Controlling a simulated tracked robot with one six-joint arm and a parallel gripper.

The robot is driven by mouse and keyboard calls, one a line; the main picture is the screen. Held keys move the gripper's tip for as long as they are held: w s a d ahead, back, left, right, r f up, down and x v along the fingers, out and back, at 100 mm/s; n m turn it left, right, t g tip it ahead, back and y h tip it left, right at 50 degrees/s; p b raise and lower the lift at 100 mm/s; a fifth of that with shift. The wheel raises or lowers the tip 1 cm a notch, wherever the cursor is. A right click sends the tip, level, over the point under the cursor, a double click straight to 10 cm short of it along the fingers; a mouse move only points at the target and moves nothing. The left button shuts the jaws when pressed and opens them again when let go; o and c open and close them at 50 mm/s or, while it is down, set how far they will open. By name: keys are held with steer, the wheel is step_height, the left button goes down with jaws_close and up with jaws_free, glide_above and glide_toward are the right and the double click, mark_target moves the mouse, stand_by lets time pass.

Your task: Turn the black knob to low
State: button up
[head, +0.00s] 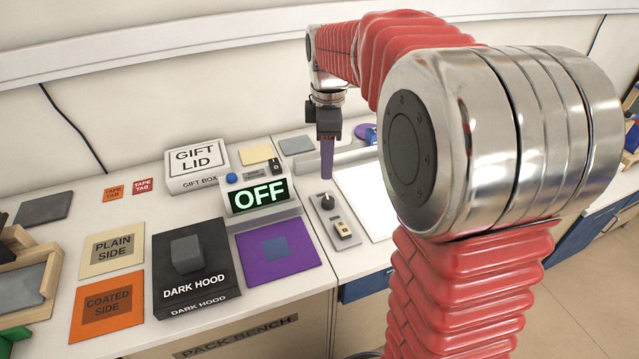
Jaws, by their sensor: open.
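The black knob (328,202) stands on a narrow grey control plate (333,214) on the bench, right of the display box. A small beige labelled piece (343,231) sits at the near end of that plate; its lettering is too small to read. My gripper (326,177) points down with purple fingers just above the knob. It is open with nothing visible in it. The fingers overlap edge-on in this view, so the gap between them is hidden. I cannot tell whether the fingertips touch the knob.
A dark hood block (215,255), a purple mat (305,256) and a gift box (190,185) lie to the left. A white panel (360,200) lies right of the knob plate, partly hidden by my arm. The bench's front edge is close to the plate.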

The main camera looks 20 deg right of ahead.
mark_target(328, 200)
steer(key=w+d+f+n, duration=0.2)
steer(key=w, duration=0.1)
steer(key=shift+f+g, duration=0.25)
steer(key=shift+g, duration=0.15)
steer(key=shift+f, duration=0.15)
step_height(328, 200, down, 14)
steer(key=shift+r, duration=0.2)
stand_by(0.3)
